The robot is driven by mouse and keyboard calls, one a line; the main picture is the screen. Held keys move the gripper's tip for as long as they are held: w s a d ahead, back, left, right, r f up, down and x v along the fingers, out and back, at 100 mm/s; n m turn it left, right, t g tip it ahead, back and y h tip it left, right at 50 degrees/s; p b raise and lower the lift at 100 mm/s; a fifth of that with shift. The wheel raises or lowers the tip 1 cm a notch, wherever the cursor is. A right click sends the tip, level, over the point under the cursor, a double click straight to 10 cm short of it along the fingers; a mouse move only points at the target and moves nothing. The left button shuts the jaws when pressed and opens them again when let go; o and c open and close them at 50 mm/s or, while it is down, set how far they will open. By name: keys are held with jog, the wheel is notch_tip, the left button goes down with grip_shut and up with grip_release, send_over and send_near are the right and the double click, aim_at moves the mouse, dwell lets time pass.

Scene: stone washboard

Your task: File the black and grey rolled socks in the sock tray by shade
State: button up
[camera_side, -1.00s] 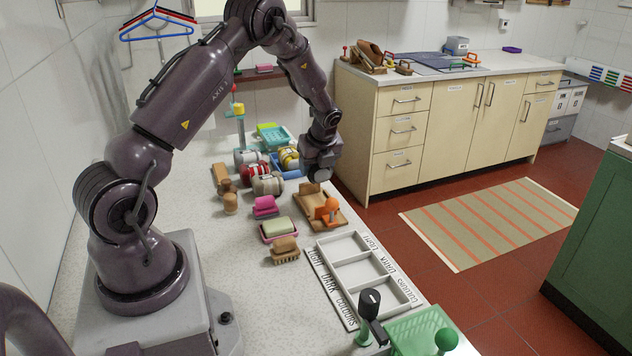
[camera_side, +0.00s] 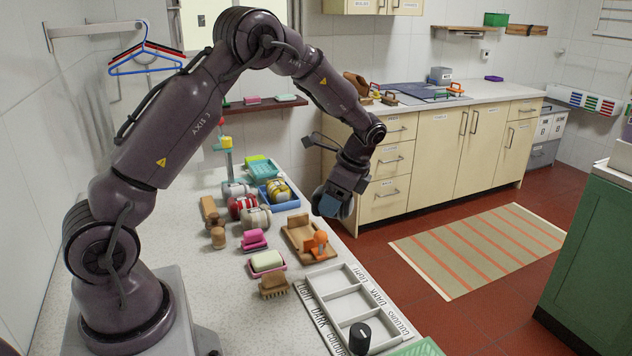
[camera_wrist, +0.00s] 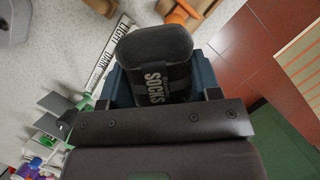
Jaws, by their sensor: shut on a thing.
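My gripper (camera_side: 332,203) is shut on a black rolled sock (camera_wrist: 153,60) with a pale "SOCKS" label. The wrist view shows the roll between the blue fingers. In the side view it hangs in the air near the counter's right edge, and the roll is hard to make out there. A grey-beige roll (camera_side: 256,218), a pale grey roll (camera_side: 236,190) and a red striped roll (camera_side: 240,205) lie farther back.
A soap dish (camera_side: 267,263) and a brush (camera_side: 274,285) lie left of the tray. A yellow-banded roll (camera_side: 279,190) sits in a blue tray.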

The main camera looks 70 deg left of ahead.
jog(key=s+d+n+g+h, duration=0.1)
jog(key=s+d+n+h, duration=0.15)
jog(key=d+n, duration=0.8)
jog(key=shift+m+h, duration=0.25)
jog(key=shift+m, duration=0.7)
jog(key=shift+w+d+f, duration=0.1)
jog(key=shift+d+f, duration=0.3)
jog(key=shift+f, duration=1.7)
jog(key=shift+w+d+f, duration=0.1)
jog(key=shift+d+f, duration=0.25)
jog(key=shift+f, duration=1.8)
jog(key=shift+d+f, duration=0.4)
jog(key=shift+f, duration=1.7)
jog(key=o, duration=1)
